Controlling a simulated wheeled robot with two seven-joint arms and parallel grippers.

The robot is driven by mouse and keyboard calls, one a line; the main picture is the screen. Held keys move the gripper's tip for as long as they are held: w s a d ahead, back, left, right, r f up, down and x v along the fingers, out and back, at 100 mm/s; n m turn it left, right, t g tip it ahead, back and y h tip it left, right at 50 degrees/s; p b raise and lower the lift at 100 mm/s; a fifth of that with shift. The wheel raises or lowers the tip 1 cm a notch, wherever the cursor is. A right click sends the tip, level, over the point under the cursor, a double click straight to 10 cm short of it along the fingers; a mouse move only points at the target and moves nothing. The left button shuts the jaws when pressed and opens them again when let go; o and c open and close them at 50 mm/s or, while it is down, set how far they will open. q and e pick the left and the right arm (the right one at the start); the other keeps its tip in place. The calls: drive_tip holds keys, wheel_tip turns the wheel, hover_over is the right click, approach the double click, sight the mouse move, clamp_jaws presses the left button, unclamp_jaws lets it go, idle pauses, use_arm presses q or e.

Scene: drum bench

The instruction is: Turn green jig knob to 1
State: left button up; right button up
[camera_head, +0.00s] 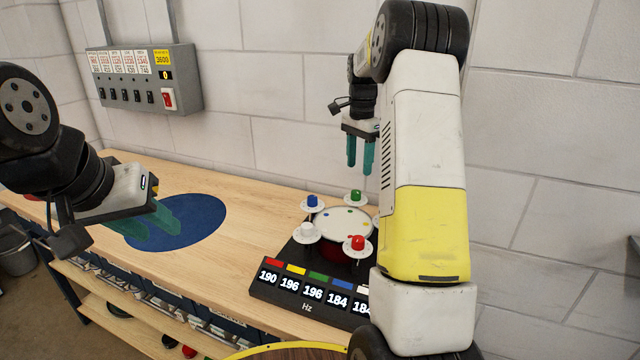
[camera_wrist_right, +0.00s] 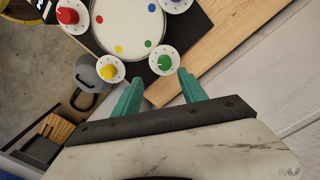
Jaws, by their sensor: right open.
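The green knob (camera_head: 355,195) stands on a white dial at the back of the drum jig (camera_head: 265,291). In the right wrist view the green knob (camera_wrist_right: 165,62) lies just beyond my fingertips, its white dial close to them. My right gripper (camera_head: 361,170) is open, pointing down above and slightly behind the green knob, apart from it. It also shows in the right wrist view (camera_wrist_right: 160,80) with nothing between its fingers. The dial numbers are too small to read. My left gripper (camera_head: 150,235) is over the blue mat at the left, its fingers seen at an angle.
Blue (camera_head: 312,201), red (camera_head: 358,242) and white (camera_head: 307,230) knobs surround the white drum head (camera_head: 343,222); a yellow knob (camera_wrist_right: 108,71) shows in the wrist view. The display reads 190, 196, 196, 184. A wall box (camera_head: 145,79) hangs behind. The blue mat (camera_head: 205,215) lies on the bench.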

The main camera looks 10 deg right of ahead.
sight(356, 191)
drive_tip(key=shift+w+a+f, duration=0.15)
drive_tip(key=shift+w+f, duration=0.4)
drive_tip(key=shift+f, duration=0.2)
wheel_tip(356, 191, down, 8)
drive_tip(key=shift+s+r, duration=0.15)
drive_tip(key=shift+r, duration=0.1)
clamp_jaws()
